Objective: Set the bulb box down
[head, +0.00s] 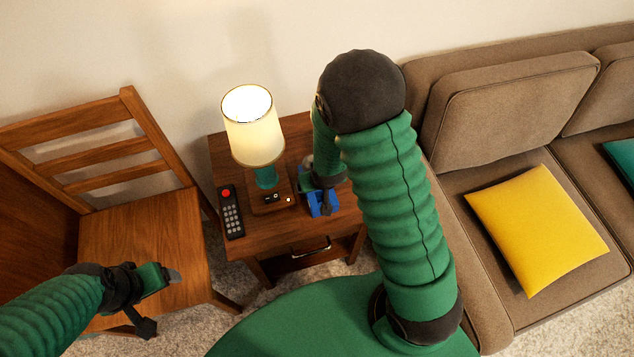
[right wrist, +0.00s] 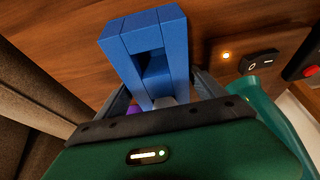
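The bulb box is a blue box (head: 322,204) at the right part of the side table's top in the head view. In the right wrist view the blue box (right wrist: 122,62) shows a dark hollow in its side. My right gripper (head: 325,188) reaches down at it, with grey fingers on both sides of the box, seemingly shut on it. The box is at or just above the wood; I cannot tell if it touches. My left gripper (head: 174,276) is over the chair seat, apart from the table, holding nothing visible; its finger gap is unclear.
On the side table (head: 222,152) stand a lit lamp (head: 254,135) on a wooden base with a switch (right wrist: 262,60), and a remote (head: 231,214) at the left. A wooden chair (head: 150,225) is left, a brown sofa (head: 505,115) with a yellow cushion (head: 537,230) right.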

